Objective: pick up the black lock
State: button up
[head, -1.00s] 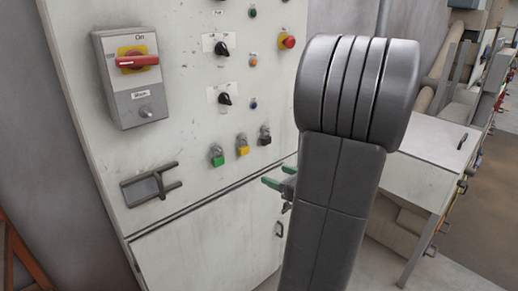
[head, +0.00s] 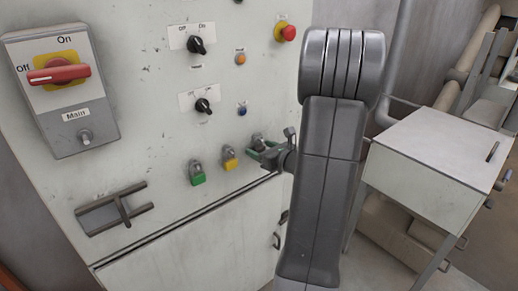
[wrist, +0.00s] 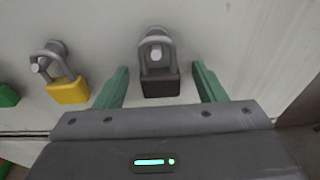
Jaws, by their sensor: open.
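The black lock (wrist: 160,87) hangs by its grey shackle from a peg on the panel, in the upper middle of the wrist view. My gripper (wrist: 160,82) is open, with one green finger on each side of the lock body and a visible gap on both sides. In the head view my gripper (head: 262,152) is at the panel, just right of the yellow lock. There the black lock is mostly hidden by my gripper. How far the fingertips are from the panel is hard to tell.
The yellow lock (wrist: 68,91) hangs close to the left of my left finger, and the green lock (head: 197,174) hangs further left. The panel (head: 140,150) carries a red main switch (head: 58,74), knobs and a latch handle (head: 118,207). A white box (head: 440,150) stands at the right.

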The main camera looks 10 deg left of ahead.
jog(key=c, duration=1.1)
jog(key=shift+r, duration=0.1)
